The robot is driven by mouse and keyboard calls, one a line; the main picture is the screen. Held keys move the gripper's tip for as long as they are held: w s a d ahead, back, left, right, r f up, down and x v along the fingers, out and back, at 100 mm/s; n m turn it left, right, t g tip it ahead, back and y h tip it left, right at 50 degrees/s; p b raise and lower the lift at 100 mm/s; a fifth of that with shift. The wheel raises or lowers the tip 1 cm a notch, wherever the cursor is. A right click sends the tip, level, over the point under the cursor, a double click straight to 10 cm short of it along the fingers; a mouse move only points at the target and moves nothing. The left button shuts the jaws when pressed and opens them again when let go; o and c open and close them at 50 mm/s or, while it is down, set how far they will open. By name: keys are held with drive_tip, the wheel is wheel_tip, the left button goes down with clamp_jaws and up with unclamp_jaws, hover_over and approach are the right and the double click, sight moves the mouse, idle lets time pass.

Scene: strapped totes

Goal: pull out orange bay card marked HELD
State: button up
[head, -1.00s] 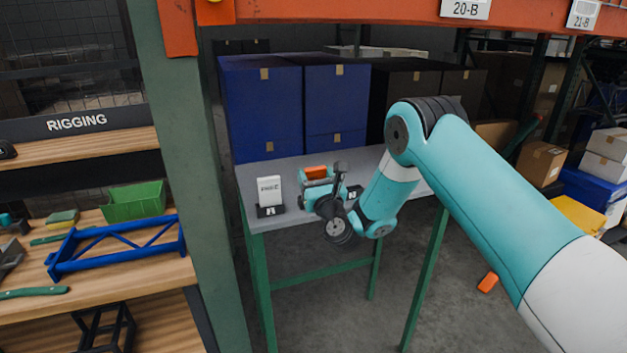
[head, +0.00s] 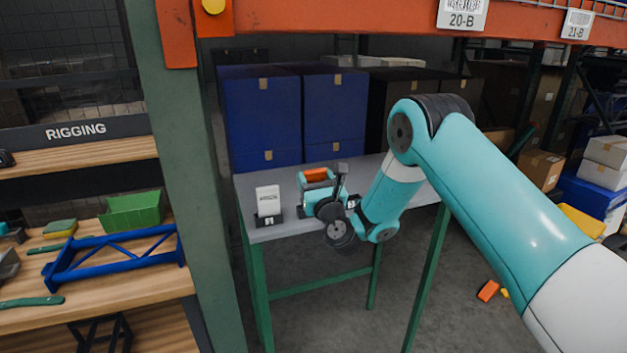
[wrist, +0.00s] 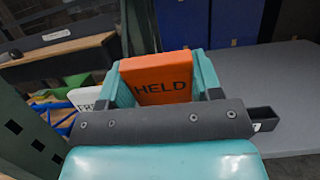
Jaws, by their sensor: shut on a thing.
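The orange card marked HELD (wrist: 162,78) stands between my gripper's two teal fingers in the wrist view. In the head view the orange card (head: 315,174) shows at the top of my gripper (head: 318,184), above the grey table. My gripper (wrist: 164,84) is shut on the card. A dark holder (head: 353,201) shows just right of the gripper on the table, and part of it (wrist: 263,118) shows in the wrist view. The card's lower edge is hidden by the gripper, so I cannot tell whether it touches the holder.
A white card (head: 268,198) stands in its own dark holder (head: 268,220) left of my gripper. The grey table (head: 290,231) has blue boxes (head: 262,120) behind it. A green upright (head: 185,180) is close on the left. The table's right part is clear.

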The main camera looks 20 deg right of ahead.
drive_tip(key=shift+b+v, duration=2.1)
drive_tip(key=shift+b, duration=2.25)
drive_tip(key=b+v, duration=0.5)
drive_tip(key=b, duration=0.3)
drive_tip(key=shift+s+f, duration=0.1)
drive_tip(key=shift+s, duration=0.25)
